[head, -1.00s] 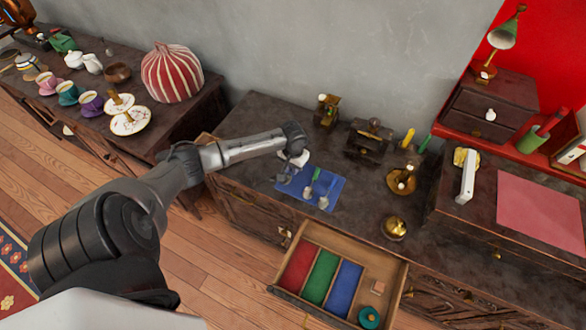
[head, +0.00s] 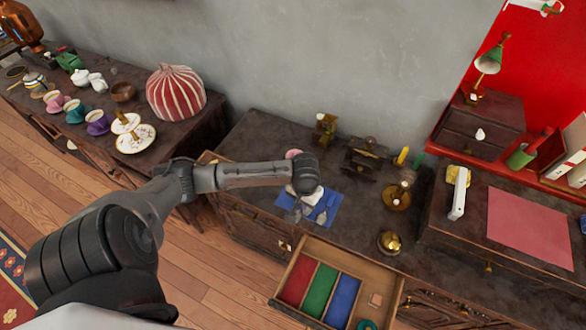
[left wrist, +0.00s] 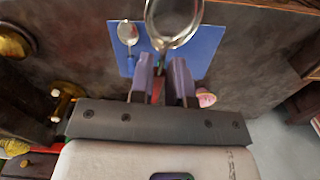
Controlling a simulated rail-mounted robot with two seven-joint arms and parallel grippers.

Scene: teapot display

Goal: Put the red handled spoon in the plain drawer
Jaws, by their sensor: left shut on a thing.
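My left gripper (left wrist: 160,82) is shut on a spoon, over the blue mat. The spoon's metal bowl (left wrist: 172,20) sticks out large beyond the fingertips in the left wrist view, and a dark red handle part shows between the fingers. Another, smaller-looking spoon (left wrist: 128,34) lies on the blue mat (left wrist: 205,40). In the head view the gripper (head: 298,212) covers much of the mat (head: 333,203), and the held spoon is not clear there. An open drawer (head: 296,312) has red, green and blue sections and a bare wood section. My right gripper is not in view.
A wooden edge, perhaps another drawer (head: 208,157), shows at the cabinet's left end, partly behind my arm. Brass pieces (head: 390,242) stand right of the mat.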

